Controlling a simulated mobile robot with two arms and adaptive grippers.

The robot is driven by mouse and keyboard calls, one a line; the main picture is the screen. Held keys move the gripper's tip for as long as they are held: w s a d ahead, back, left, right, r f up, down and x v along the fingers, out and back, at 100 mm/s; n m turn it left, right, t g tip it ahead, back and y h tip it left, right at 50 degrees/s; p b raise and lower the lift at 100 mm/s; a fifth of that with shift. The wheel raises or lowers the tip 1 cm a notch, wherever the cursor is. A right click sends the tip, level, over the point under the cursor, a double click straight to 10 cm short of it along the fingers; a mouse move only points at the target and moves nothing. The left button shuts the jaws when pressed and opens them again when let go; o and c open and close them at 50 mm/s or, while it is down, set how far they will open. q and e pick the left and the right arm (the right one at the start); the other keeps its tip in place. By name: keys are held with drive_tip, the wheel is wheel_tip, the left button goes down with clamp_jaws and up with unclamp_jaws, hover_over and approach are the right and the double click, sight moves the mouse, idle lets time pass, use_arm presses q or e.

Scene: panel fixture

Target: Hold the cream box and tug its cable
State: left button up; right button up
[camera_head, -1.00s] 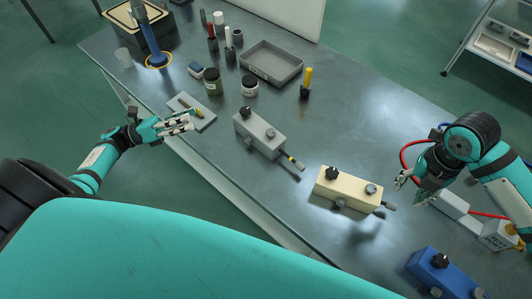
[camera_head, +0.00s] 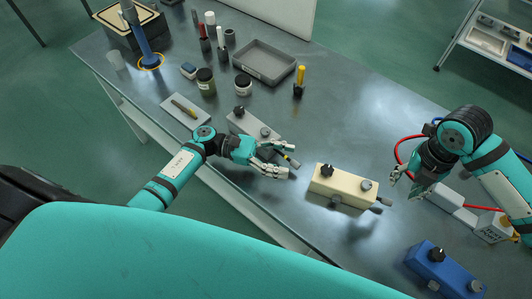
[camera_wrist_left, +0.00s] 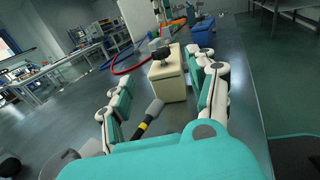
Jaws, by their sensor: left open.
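The cream box (camera_head: 340,186) stands on the metal table right of centre, with a black knob and a grey knob on top. Its short grey cable end (camera_head: 383,201) sticks out at the right side. My left gripper (camera_head: 284,160) is open and empty, to the left of the cream box and apart from it. In the left wrist view the cream box (camera_wrist_left: 167,82) shows ahead, between the open fingers. My right gripper (camera_head: 402,185) is to the right of the cream box, near the cable end; I see no clear contact, and its opening is hard to tell.
A grey box (camera_head: 249,122) lies partly behind my left arm; its cable with a yellow band (camera_head: 289,160) is close to my left fingers. A blue box (camera_head: 440,267) is at the lower right. A grey tray (camera_head: 265,62), jars and bottles stand farther back.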

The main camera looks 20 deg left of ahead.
sight(328, 169)
use_arm(q)
drive_tip(key=d, duration=0.4)
drive_tip(key=w+d, duration=0.1)
drive_tip(key=d, duration=0.6)
drive_tip(key=shift+w+d, duration=0.25)
drive_tip(key=shift+d, duration=0.1)
clamp_jaws()
